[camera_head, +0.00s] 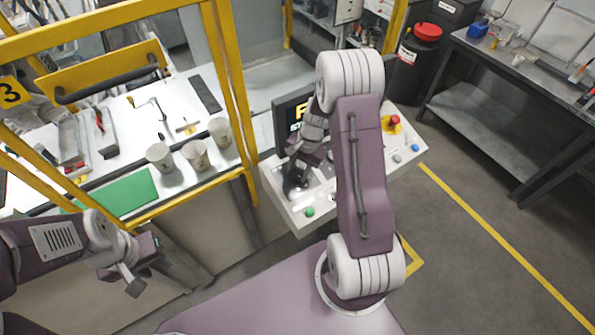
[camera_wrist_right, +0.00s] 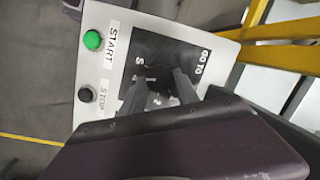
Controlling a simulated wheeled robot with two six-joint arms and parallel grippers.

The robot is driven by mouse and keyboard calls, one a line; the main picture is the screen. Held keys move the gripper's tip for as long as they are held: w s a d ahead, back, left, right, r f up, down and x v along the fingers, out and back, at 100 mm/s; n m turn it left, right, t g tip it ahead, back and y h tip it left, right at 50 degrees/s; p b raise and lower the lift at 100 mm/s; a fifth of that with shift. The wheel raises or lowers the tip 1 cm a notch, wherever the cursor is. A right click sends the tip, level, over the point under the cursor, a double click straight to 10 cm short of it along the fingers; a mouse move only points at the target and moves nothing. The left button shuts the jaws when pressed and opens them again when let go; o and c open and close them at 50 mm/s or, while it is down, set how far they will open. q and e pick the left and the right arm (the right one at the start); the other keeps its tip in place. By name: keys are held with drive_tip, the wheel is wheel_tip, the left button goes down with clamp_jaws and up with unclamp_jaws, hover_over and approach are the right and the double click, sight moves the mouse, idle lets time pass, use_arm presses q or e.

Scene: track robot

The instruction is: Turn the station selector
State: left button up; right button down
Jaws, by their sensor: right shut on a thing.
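The control panel (camera_head: 285,212) is a light grey box with a screen (camera_head: 289,118) behind it, partly hidden by my right arm. My right gripper (camera_head: 296,185) reaches down to the panel's left part. In the right wrist view, its two dark fingers (camera_wrist_right: 162,80) stand over the black "GO TO" plate (camera_wrist_right: 190,52), which carries printed station marks. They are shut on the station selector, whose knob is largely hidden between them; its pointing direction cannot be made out. My left gripper (camera_head: 147,266) is open and empty, low at the left, away from the panel.
Beside the plate are a green START button (camera_wrist_right: 92,40) and a black STOP button (camera_wrist_right: 86,94). A red emergency button (camera_head: 394,120) is at the panel's far right. A yellow frame (camera_head: 228,80), white table and several cups (camera_head: 195,154) stand left. Floor at right is clear.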

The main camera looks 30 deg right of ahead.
drive_tip(key=m, duration=0.1)
drive_tip(key=m+b, duration=0.1)
drive_tip(key=m, duration=0.1)
drive_tip(key=shift+s+d+m+t+y, duration=0.1)
drive_tip(key=shift+d+m+t+y, duration=0.05)
drive_tip(key=shift+m+t+y, duration=0.2)
drive_tip(key=shift+m+t+b, duration=0.45)
drive_tip(key=shift+m+b, duration=0.15)
drive_tip(key=shift+m, duration=1.15)
drive_tip(key=c, duration=1)
unclamp_jaws()
drive_tip(key=shift+o, duration=0.5)
drive_tip(key=shift+s, duration=0.15)
